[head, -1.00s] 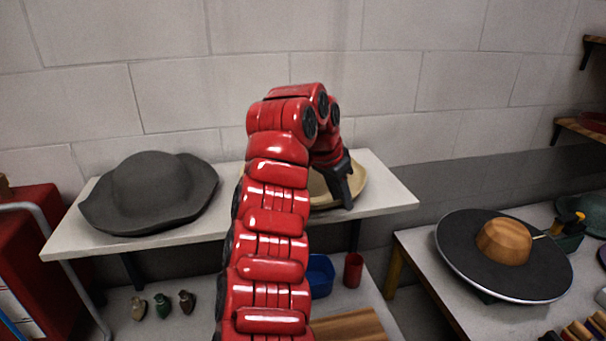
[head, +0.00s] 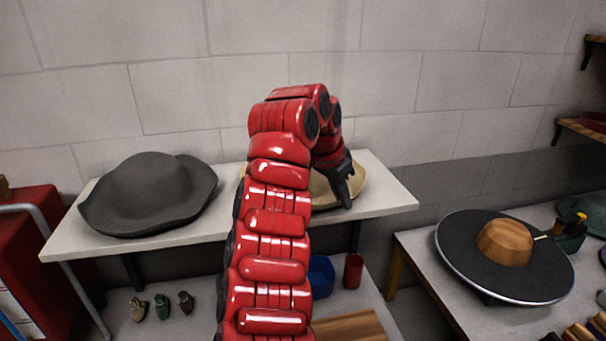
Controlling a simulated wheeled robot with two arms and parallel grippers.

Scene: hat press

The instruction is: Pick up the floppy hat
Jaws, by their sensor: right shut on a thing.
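A grey hat (head: 150,195) with a wide, wavy brim sits on the left part of the white shelf (head: 398,195). A tan hat (head: 322,194) is on the right part of the same shelf, and my red right arm hides most of it. My right gripper (head: 346,198) points down at the right side of the tan hat and is shut on its brim. The exact contact is small in the picture. My left gripper is not in view.
A black disc with a wooden hat block (head: 505,243) is on the right table. A red cabinet (head: 32,240) stands at the left. A block wall is behind.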

